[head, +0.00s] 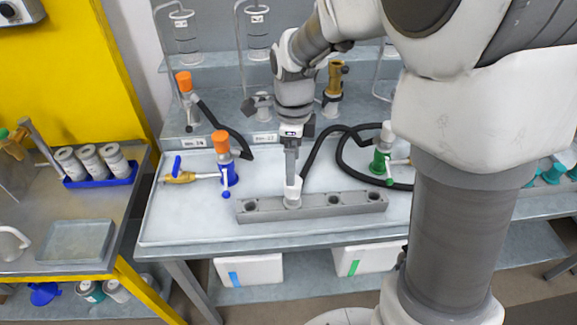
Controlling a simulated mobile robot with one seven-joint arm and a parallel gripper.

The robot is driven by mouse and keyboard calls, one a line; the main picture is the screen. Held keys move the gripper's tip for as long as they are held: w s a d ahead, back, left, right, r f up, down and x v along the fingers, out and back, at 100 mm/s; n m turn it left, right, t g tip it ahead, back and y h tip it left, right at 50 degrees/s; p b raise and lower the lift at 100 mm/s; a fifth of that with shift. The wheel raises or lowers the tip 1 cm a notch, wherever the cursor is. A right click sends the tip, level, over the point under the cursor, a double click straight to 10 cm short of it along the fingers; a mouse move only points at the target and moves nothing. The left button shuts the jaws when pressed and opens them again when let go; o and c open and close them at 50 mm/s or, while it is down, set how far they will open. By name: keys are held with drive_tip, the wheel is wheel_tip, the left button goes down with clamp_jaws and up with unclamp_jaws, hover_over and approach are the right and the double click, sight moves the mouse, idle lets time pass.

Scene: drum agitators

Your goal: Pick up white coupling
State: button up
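A small white coupling (293,194) stands upright in a grey block with several round holes (260,211), near the front of the table. My gripper (291,178) points straight down from above, its fingertips at the top of the coupling. The fingers line up with each other in this view, so I cannot tell whether they are open or closed on it. The coupling's lower end is hidden in the block. Another white-topped piece (387,133) sits on a green fitting (380,161) at the right.
Black hoses (322,148) loop behind the block. A side table at the left holds white jars (90,160) in a blue tray. The table's front left is clear.

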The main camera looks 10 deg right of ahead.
sight(292, 188)
drive_tip(key=f, duration=0.9)
drive_tip(key=shift+w+f+b, duration=0.2)
drive_tip(key=shift+f+b, duration=0.1)
clamp_jaws()
